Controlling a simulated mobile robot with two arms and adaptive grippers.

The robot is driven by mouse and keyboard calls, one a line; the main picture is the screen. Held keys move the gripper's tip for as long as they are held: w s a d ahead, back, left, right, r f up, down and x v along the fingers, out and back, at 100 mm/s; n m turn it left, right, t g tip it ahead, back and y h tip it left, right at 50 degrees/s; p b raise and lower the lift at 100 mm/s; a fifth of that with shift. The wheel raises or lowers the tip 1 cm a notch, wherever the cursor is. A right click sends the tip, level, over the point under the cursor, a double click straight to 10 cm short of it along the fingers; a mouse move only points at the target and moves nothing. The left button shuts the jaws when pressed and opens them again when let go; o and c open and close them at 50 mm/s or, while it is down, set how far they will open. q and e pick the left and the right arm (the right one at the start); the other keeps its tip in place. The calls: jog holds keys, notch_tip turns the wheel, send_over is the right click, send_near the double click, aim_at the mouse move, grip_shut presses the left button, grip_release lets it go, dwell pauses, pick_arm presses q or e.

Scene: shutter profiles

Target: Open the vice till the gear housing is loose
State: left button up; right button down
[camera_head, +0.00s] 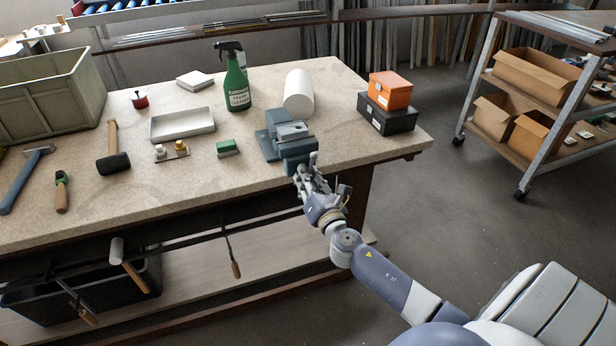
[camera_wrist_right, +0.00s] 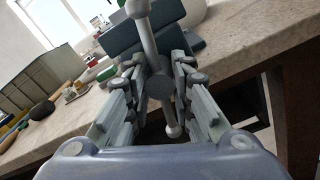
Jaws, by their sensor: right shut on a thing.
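The blue-grey vice (camera_head: 271,147) is fixed at the front edge of the workbench. A light grey metal part, seemingly the gear housing (camera_head: 292,130), sits between its jaws; I cannot tell how tightly. My right gripper (camera_head: 307,172) is at the front of the vice, shut on the vice handle. In the right wrist view, the grey handle bar (camera_wrist_right: 148,45) stands nearly upright, slightly tilted, with ball ends. Its round hub lies between the two fingers of my gripper (camera_wrist_right: 157,80). The vice body (camera_wrist_right: 120,38) shows behind it. My left gripper is not in view.
On the workbench (camera_head: 200,185) stand a green spray bottle (camera_head: 237,85), a white cylinder (camera_head: 299,93), a shallow tray (camera_head: 182,124), a green-and-white block (camera_head: 228,148) and a mallet (camera_head: 112,150). An orange box (camera_head: 390,90) sits on a black box (camera_head: 388,119) right of the vice.

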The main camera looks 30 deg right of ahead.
jog(key=shift+r, duration=0.1)
dwell(0.4)
jog(key=c, duration=1.4)
grip_release()
jog(key=shift+o, duration=0.2)
jog(key=shift+w, duration=0.15)
jog(key=v, duration=1.2)
jog(key=shift+d+f, duration=0.1)
jog(key=shift+f, duration=0.15)
